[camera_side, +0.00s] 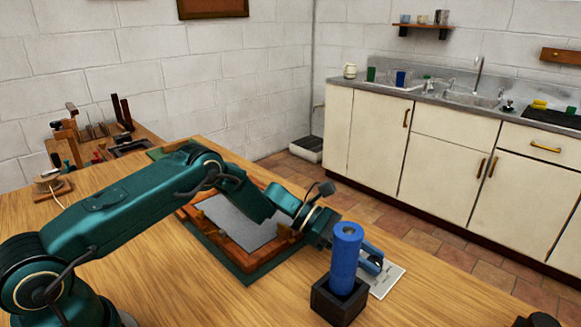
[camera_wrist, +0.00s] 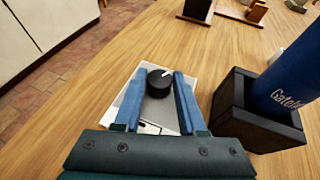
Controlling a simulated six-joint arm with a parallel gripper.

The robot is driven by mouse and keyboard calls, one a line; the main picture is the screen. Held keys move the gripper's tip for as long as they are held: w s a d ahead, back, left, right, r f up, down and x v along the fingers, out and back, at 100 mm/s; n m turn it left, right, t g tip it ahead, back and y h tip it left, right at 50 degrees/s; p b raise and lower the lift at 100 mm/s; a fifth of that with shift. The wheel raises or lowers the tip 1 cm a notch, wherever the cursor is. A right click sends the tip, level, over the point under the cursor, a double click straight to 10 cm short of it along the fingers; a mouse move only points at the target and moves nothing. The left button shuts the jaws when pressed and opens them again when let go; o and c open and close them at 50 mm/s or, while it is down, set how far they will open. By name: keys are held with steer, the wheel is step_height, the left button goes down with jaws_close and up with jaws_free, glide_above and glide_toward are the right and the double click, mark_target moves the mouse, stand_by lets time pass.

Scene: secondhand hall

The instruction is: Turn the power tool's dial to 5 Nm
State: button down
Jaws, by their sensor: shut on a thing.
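A black round dial (camera_wrist: 160,84) with a white pointer mark sits on a pale flat panel (camera_wrist: 150,128). The pointer is aimed toward the upper right in the wrist view. My gripper (camera_wrist: 161,75) has its two blue fingers on either side of the dial and is shut on it. In the side view my gripper (camera_side: 371,262) is low over the panel (camera_side: 390,279), partly behind a blue cylinder. The dial is hidden there. Dark markings on the panel are partly covered by my fingers, and I cannot read any number.
The blue cylinder (camera_side: 346,258) stands upright in a black square holder (camera_side: 338,303), close beside my gripper. A wooden frame with a grey surface (camera_side: 236,222) lies on a green mat under my arm.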

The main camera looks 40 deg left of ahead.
steer(key=shift+s+d+r+n+t+y, duration=0.15)
steer(key=shift+n+t+y, duration=0.25)
steer(key=shift+n+t, duration=0.4)
steer(key=shift+d+n+t+y, duration=0.15)
steer(key=shift+n+t+y, duration=0.25)
steer(key=shift+n+t, duration=0.6)
steer(key=shift+t, duration=0.1)
steer(key=shift+a, duration=0.1)
steer(key=shift+c, duration=2.4)
jaws_free()
steer(key=shift+s, duration=0.1)
steer(key=shift+w+a+m+g+h, duration=0.1)
steer(key=shift+m+g+h, duration=0.15)
steer(key=shift+m+g, duration=0.4)
steer(key=shift+w+m+g+h, duration=0.15)
steer(key=shift+m+g+h, duration=0.15)
steer(key=shift+m+g, duration=0.3)
steer(key=shift+w+a+m+g+h, duration=0.1)
steer(key=shift+m+g+h, duration=0.15)
steer(key=shift+m+g, duration=0.35)
steer(key=shift+m+g, duration=0.25)
steer(key=shift+g, duration=0.1)
